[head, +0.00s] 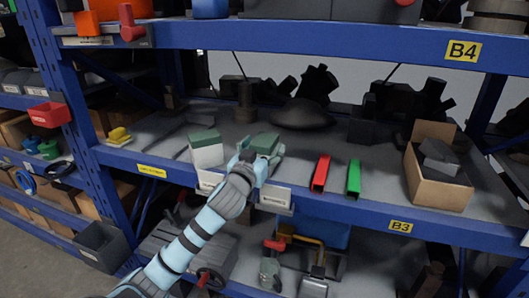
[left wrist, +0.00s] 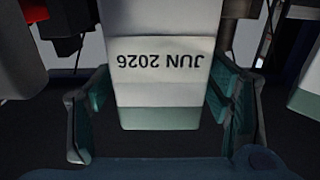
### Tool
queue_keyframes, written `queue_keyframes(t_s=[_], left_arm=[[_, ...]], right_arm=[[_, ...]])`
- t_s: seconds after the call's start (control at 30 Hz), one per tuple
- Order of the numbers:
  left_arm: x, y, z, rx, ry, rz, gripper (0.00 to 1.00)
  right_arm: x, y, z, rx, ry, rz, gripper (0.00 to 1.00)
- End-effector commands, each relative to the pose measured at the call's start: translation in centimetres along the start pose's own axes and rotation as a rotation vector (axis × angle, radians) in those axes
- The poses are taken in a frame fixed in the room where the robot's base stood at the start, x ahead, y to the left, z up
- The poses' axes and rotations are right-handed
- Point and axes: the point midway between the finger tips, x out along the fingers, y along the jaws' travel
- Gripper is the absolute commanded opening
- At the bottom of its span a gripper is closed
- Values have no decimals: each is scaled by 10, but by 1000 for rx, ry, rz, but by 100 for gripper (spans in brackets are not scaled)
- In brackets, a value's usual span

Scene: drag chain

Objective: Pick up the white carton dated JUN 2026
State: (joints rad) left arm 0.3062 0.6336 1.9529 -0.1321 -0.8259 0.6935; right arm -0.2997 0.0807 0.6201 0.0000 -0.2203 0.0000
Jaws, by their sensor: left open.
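The white carton dated JUN 2026 (left wrist: 160,85) has a green band at its top and shows upside down in the left wrist view. It stands between the two spread fingers of my left gripper (left wrist: 158,112), with gaps on both sides. In the head view the carton's green top (head: 264,140) shows behind my left gripper (head: 258,154), which hides most of its front. A second white carton with a green top (head: 206,149) stands to its left. Part of that carton shows at the right edge of the left wrist view (left wrist: 308,85). My right gripper is not in view.
A red channel piece (head: 320,173) and a green one (head: 353,179) lie to the right on the blue-edged shelf. A cardboard box (head: 437,165) stands farther right. Dark parts (head: 300,95) lie behind. The upper shelf beam (head: 300,35) runs overhead.

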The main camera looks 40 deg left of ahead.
Motion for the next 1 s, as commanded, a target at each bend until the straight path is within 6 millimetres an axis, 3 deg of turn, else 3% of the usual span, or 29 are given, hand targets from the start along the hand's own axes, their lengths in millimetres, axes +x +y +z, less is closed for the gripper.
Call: queue_keyframes(t_s=[0.1,0.27,0.63,0.87,1.0], left_arm=[[10,0,0,0,-1,1,72],[10,0,1,2,-1,1,72],[10,0,1,2,-1,1,13],[10,0,-2,2,1,1,13],[10,0,-26,1,4,0,13]], right_arm=[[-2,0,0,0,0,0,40],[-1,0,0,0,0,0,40],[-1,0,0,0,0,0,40],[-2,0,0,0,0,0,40],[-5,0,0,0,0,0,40]])
